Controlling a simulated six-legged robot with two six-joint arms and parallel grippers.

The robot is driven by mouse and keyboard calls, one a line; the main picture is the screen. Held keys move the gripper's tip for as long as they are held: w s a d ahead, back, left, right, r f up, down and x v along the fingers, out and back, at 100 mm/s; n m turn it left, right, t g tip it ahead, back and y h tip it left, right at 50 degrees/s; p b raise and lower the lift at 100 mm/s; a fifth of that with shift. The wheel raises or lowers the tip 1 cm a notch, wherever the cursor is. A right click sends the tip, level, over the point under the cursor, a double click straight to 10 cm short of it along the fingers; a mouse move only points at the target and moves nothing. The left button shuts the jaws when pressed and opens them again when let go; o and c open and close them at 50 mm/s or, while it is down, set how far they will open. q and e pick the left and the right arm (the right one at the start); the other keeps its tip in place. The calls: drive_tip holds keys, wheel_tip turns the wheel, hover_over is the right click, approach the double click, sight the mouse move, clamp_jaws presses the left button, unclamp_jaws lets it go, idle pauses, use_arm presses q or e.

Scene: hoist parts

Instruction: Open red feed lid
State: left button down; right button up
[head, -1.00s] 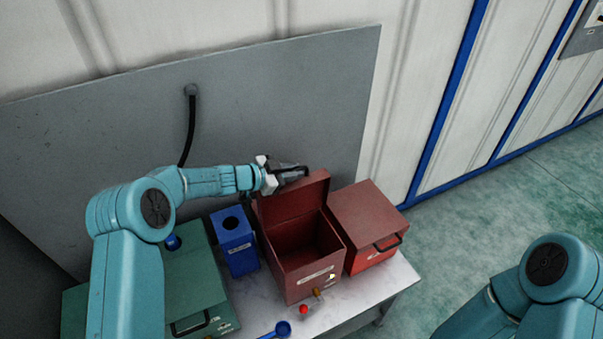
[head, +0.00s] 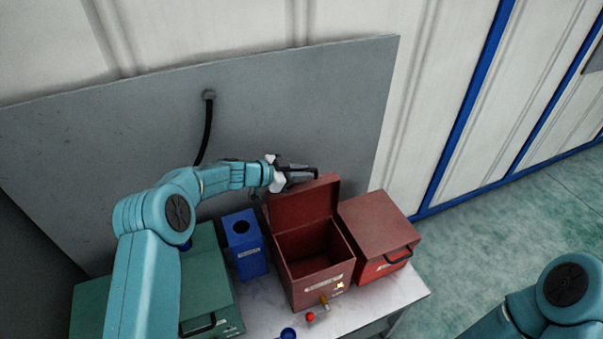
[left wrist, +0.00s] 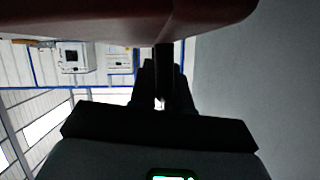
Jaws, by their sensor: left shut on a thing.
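The red feed lid (head: 303,204) stands raised, about upright, at the back edge of an open red box (head: 322,278). The box's inside shows and looks empty. My left gripper (head: 308,174) is at the lid's top edge, shut on its dark handle. In the left wrist view the handle (left wrist: 164,72) runs between the dark fingers of the left gripper (left wrist: 163,90), just under the red lid (left wrist: 130,14). In the head view the handle is hard to tell from the fingers. My right gripper is out of view; only part of that arm shows.
A closed dark red box (head: 375,228) with a black handle stands close on the right. A blue box (head: 250,262) with a round hole and a green box (head: 205,275) stand left. A small red-knobbed part (head: 311,317) lies in front. A grey panel (head: 290,110) rises behind.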

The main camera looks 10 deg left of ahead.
use_arm(q)
drive_tip(key=c, duration=1.4)
unclamp_jaws()
drive_tip(key=shift+a, duration=0.1)
drive_tip(key=shift+c, duration=0.2)
drive_tip(key=shift+s+a+r, duration=0.15)
drive_tip(key=shift+s+a, duration=0.05)
drive_tip(key=shift+a, duration=0.15)
drive_tip(key=b+v, duration=0.3)
drive_tip(key=v, duration=1.2)
drive_tip(key=shift+s, duration=0.25)
drive_tip(key=shift+r, duration=0.15)
